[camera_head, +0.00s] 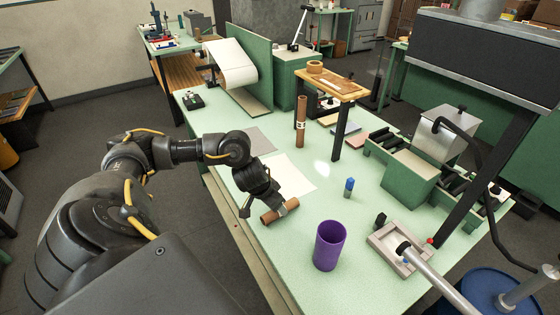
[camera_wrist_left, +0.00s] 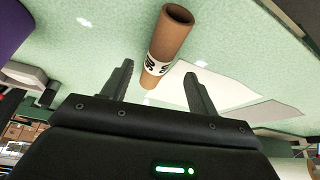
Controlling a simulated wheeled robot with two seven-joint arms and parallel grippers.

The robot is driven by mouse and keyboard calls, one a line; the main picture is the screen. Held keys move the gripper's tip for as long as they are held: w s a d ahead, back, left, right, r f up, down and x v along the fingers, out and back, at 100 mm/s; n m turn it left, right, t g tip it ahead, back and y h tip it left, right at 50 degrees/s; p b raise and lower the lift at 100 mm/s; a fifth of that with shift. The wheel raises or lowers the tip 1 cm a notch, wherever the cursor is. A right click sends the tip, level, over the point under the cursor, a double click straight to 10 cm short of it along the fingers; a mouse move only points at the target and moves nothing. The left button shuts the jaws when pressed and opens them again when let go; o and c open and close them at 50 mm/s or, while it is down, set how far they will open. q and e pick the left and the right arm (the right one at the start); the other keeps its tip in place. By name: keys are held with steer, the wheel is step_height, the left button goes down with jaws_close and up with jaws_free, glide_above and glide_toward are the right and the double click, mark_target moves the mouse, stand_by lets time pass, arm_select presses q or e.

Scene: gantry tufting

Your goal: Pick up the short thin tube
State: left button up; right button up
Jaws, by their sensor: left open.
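A short thin brown tube (camera_head: 280,211) lies on the green table, just below my left gripper (camera_head: 263,208). In the left wrist view, a brown tube (camera_wrist_left: 172,38), which looks like this one, has an open end at the top and a black-and-white label towards its other end. That labelled end shows in the gap between the open fingers of my left gripper (camera_wrist_left: 158,82); I cannot tell whether they touch it. A taller brown tube (camera_head: 301,118) with a label stands upright farther back. My right gripper is not seen.
A purple cup (camera_head: 329,246) stands to the right of the short tube. A white sheet (camera_head: 290,172) lies behind it. A small blue bottle (camera_head: 349,186), a wooden stand (camera_head: 330,83) and a shallow grey tray (camera_head: 385,240) are farther right. The table's front edge is close by on the left.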

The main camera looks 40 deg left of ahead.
arm_select(q)
steer(key=x, duration=0.4)
steer(key=shift+d, duration=0.15)
steer(key=c, duration=1.1)
